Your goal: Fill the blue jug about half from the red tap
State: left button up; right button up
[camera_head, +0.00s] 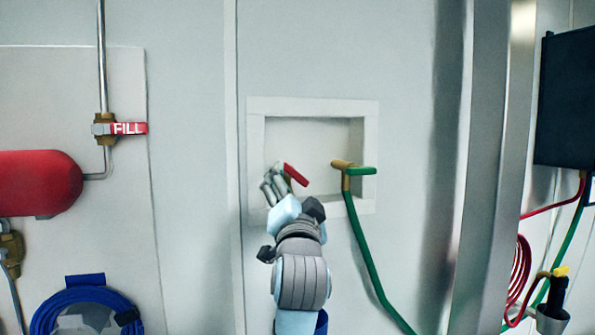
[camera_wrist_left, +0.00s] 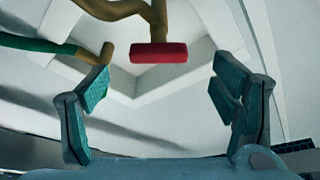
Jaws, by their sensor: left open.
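The red tap's handle (camera_head: 296,174) sits at a recessed white wall box, tilted in the head view. In the left wrist view the red handle (camera_wrist_left: 158,53) lies ahead of the gap between my fingers, on a brass fitting (camera_wrist_left: 158,18). My left gripper (camera_head: 275,181) is open and empty, close beside the red handle at its left in the head view. Its spread fingers also show in the left wrist view (camera_wrist_left: 162,88). I cannot make out the blue jug for sure; a small blue patch (camera_head: 321,322) shows beside my forearm at the bottom. My right gripper is out of view.
A green-handled tap (camera_head: 360,171) with a green hose (camera_head: 367,255) is just right of the red one. The wall box's rim (camera_head: 310,105) surrounds both. A red tank (camera_head: 38,183), a FILL valve (camera_head: 128,128) and a coiled blue hose (camera_head: 85,300) are at left.

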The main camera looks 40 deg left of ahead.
aim_at(294, 177)
pick_arm(q)
jog(key=p+x, duration=0.1)
jog(key=x, duration=0.5)
jog(key=shift+a, duration=0.1)
jog(key=shift+w+a+r, duration=0.15)
jog(key=shift+w, duration=0.2)
jog(key=c, duration=1.1)
jog(key=shift+c, duration=0.3)
